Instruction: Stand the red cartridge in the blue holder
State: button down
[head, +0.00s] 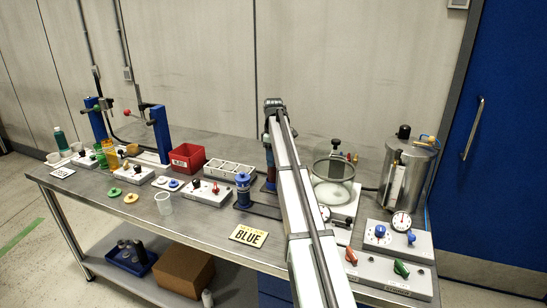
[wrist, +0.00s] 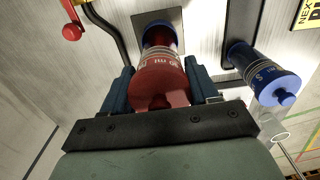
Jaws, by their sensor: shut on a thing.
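The red cartridge (wrist: 156,78), with white markings, sits between the two blue fingers of my gripper (wrist: 160,88) in the wrist view. My gripper is shut on it. Beyond its far end is a blue ring-like holder (wrist: 158,32) on a dark square plate. The cartridge's far end lines up with this ring; whether it is inside or just above it I cannot tell. In the head view my gripper (head: 268,160) is over the bench behind my arm, which hides much of it, and the cartridge is hard to make out there.
A blue cartridge (head: 243,190) stands close by on the left, also in the wrist view (wrist: 262,72). A sign reading BLUE (head: 248,236) lies in front. A glass vessel (head: 333,180) is to the right.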

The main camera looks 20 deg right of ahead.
jog(key=shift+f, duration=0.15)
jog(key=shift+c, duration=1.4)
grip_release()
notch_tip(320, 180, up, 12)
jog(key=shift+r, duration=0.2)
